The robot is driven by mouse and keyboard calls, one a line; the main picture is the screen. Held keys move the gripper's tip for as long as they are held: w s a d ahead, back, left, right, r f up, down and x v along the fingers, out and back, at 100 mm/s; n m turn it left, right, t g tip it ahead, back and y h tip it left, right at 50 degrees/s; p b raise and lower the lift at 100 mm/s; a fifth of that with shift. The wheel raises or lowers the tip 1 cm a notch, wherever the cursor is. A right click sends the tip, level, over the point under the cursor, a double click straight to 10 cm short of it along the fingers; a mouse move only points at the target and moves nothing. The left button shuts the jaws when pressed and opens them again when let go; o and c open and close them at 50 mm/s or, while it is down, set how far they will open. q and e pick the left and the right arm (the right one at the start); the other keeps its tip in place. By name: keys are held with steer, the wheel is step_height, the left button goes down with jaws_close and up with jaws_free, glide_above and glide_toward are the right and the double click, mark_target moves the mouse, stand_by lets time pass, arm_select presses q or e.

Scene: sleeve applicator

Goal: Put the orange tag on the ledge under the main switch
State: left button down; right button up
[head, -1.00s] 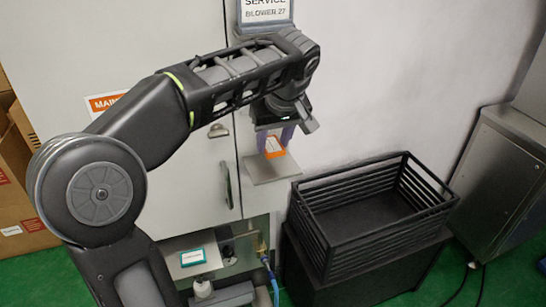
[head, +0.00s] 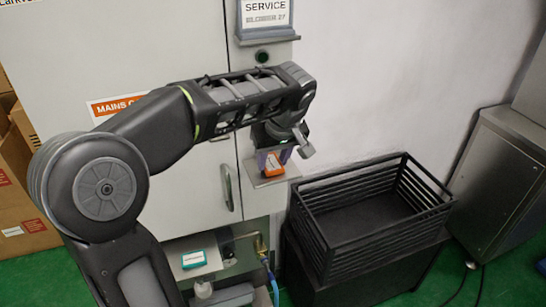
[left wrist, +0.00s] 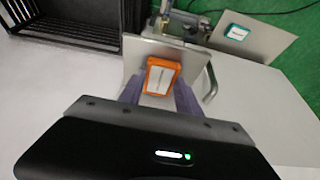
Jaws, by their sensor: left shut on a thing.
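The orange tag (head: 273,164) has a white label. It is between the purple fingers of my left gripper (head: 271,156), which is shut on it. The ledge (head: 290,172) is a flat grey plate on the right side of the pale cabinet. The tag is over the ledge, touching it or very close; I cannot tell which. In the left wrist view the tag (left wrist: 161,76) appears against the ledge (left wrist: 192,58), with the fingers (left wrist: 158,92) at its near end. I cannot make out the main switch; my left arm covers part of the cabinet front. My right gripper is not in view.
A black slatted basket (head: 372,168) stands just right of the ledge. A teal tag (head: 193,259) lies on a lower shelf, near a blue hose (head: 271,283). A round button (head: 262,57) is below the service sign (head: 265,14). Cardboard boxes (head: 22,200) stand at left.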

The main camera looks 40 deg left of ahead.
arm_select(q)
steer(key=shift+f, duration=0.15)
steer(key=c, duration=0.8)
jaws_free()
steer(key=shift+c, duration=0.2)
steer(key=shift+r, duration=0.25)
steer(key=v, duration=0.6)
steer(key=shift+d+r, duration=0.1)
steer(key=shift+r, duration=0.25)
steer(key=p+v, duration=0.3)
steer(key=v, duration=0.2)
steer(key=shift+s+r+p, duration=0.15)
steer(key=shift+p, duration=0.25)
